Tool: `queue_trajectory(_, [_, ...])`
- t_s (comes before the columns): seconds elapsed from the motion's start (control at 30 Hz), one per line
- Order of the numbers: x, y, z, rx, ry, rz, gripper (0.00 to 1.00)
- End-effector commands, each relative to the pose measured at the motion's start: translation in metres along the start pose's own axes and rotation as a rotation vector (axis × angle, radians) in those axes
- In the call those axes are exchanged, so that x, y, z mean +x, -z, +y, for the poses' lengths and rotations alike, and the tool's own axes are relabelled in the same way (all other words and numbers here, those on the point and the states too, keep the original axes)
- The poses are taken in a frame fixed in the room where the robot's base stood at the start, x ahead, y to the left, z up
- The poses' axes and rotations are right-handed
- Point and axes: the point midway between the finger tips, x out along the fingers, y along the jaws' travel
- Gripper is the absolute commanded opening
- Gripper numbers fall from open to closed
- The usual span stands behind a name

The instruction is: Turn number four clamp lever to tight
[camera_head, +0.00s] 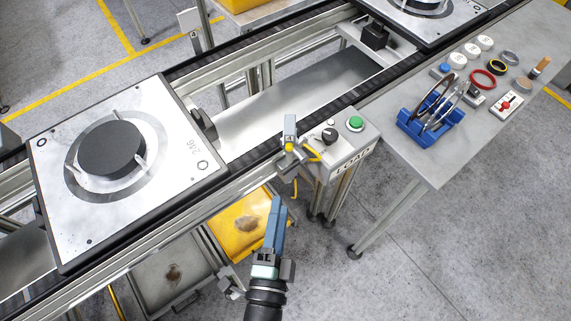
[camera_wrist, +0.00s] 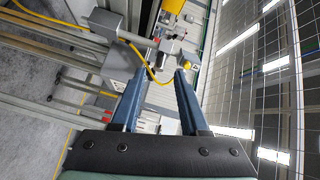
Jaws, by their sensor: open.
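A small grey upright piece marked 4 (camera_head: 290,126) stands at the near rail of the conveyor, just left of the LOAD control box, with a yellow part at its foot. It looks like the number four clamp lever, but its tight or loose setting cannot be read. My gripper (camera_head: 276,203) is below and in front of it, apart from it, pointing up toward the rail. In the wrist view my gripper (camera_wrist: 162,78) has its blue fingers apart with nothing held between them. A yellow knob (camera_wrist: 187,65) shows just beyond the right fingertip.
The LOAD box (camera_head: 346,152) has a green button and a black knob; a yellow cable (camera_head: 312,153) hangs beside it. A pallet with a black disc (camera_head: 110,150) sits on the conveyor at left. A grey table (camera_head: 428,165) with tools stands right. Yellow (camera_head: 238,222) and grey bins lie below.

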Motion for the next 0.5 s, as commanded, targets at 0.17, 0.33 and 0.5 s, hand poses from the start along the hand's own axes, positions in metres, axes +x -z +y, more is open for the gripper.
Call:
queue_trajectory(0.17, [0.038,0.0,-0.003,0.0,0.004,-0.001,0.45])
queue_trajectory(0.33, [0.069,-0.001,-0.002,0.0,0.003,-0.001,0.45])
queue_trajectory(0.5, [0.089,-0.001,-0.001,-0.001,0.002,-0.002,0.45])
